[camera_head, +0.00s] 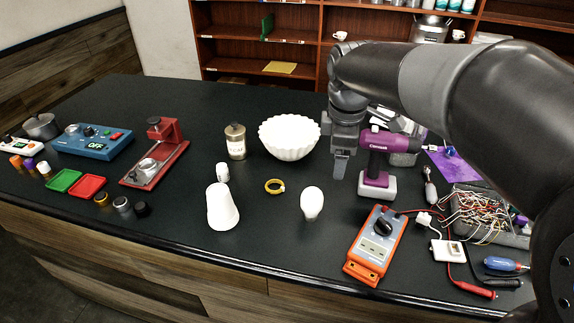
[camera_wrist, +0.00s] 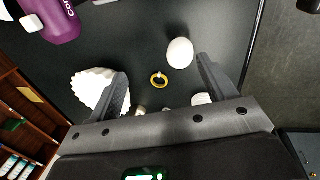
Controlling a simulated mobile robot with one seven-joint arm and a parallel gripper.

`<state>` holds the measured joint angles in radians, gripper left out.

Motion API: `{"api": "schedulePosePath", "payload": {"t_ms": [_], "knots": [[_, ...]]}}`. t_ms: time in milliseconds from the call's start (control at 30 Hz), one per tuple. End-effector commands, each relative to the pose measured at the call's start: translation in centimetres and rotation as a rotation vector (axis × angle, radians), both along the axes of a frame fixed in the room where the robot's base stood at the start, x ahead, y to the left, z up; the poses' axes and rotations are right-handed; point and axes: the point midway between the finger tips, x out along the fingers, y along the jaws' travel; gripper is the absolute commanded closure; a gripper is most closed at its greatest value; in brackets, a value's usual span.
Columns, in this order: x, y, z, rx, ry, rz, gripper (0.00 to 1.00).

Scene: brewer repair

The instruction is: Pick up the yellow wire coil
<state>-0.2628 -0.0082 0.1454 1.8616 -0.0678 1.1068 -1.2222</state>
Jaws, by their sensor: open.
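The yellow wire coil (camera_head: 274,186) is a small ring lying flat on the dark counter in the head view, between a white bowl and a white bulb. In the wrist view the coil (camera_wrist: 158,80) lies below the open jaws, beyond the fingertips and roughly midway between them. My gripper (camera_head: 340,168) is to the right of the coil and above the counter in the head view. The gripper (camera_wrist: 162,66) is open and empty in the wrist view, with the two fingers wide apart.
A white fluted bowl (camera_head: 289,136) stands behind the coil, a white bulb (camera_head: 312,203) to its right, and a white cone-shaped piece (camera_head: 222,207) to its left. A purple drill (camera_head: 377,165) stands beside my gripper. An orange multimeter (camera_head: 373,247) lies at the front right.

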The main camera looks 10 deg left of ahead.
Motion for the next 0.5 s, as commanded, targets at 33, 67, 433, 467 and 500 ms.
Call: {"api": "schedulePosePath", "payload": {"t_ms": [33,67,433,467,500], "knots": [[1.0,1.8,-0.7,-0.017,0.021,0.095,0.24],[1.6,2.7,-1.1,-0.028,0.031,0.154,0.24],[6.2,13.8,-6.6,-0.103,0.142,0.829,0.24],[6.3,14.4,-7.0,-0.105,0.147,0.865,0.24],[6.5,15.0,-7.4,-0.106,0.152,0.908,0.24]]}}
